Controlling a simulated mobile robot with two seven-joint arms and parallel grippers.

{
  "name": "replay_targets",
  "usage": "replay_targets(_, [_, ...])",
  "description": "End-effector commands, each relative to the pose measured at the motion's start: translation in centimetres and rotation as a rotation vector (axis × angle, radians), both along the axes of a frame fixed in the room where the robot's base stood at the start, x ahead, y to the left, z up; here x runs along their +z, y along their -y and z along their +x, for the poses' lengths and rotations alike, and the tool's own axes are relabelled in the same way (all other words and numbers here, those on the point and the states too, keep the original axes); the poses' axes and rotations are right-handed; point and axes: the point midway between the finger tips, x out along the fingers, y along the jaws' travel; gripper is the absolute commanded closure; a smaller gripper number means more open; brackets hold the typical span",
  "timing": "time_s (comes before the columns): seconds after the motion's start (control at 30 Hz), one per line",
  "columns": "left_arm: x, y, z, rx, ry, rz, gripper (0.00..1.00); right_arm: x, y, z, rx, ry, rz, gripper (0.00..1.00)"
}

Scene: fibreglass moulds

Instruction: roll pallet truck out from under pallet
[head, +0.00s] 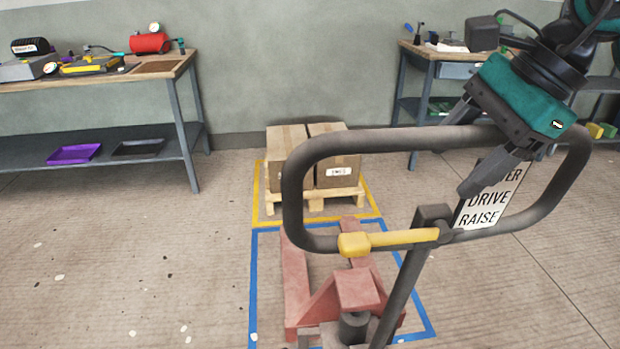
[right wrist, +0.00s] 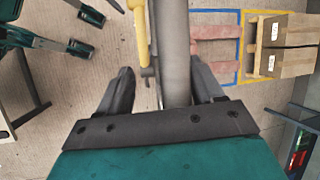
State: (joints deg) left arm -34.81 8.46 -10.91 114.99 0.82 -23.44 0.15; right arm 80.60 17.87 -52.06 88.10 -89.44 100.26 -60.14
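The pallet truck (head: 357,291) has red forks and a dark loop handle (head: 300,190) with a yellow lever (head: 390,240). Its forks lie inside the blue floor outline, pointing at the wooden pallet (head: 313,196). In the right wrist view the forks (right wrist: 215,32) appear to end short of the pallet, with floor between. The pallet carries brown boxes (head: 337,171) inside the yellow outline. My right gripper (head: 478,145) is open at the handle's upper bar. In the right wrist view its fingers straddle the bar (right wrist: 175,50), with a gap on the left side. My left gripper is out of view.
A workbench (head: 178,68) with tools stands at left, another (head: 422,52) at back right. A sign (head: 488,200) reading DRIVE and RAISE sits within the handle loop. The floor to the left of the blue outline (head: 253,285) is clear apart from small pale flecks.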

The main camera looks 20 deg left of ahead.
Motion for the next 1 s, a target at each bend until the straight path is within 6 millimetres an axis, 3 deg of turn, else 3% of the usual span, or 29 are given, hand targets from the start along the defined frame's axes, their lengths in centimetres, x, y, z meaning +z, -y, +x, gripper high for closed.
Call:
replay_targets(0.23, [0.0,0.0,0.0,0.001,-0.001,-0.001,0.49,1.6,0.8,0.1,-0.003,0.003,-0.001,0.35])
replay_targets(0.7, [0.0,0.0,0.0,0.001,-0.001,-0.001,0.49,9.6,4.8,0.3,-0.002,0.002,0.000,0.35])
replay_targets(1.0, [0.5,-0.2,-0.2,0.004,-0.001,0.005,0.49,11.8,5.5,0.1,0.001,0.001,-0.001,0.35])
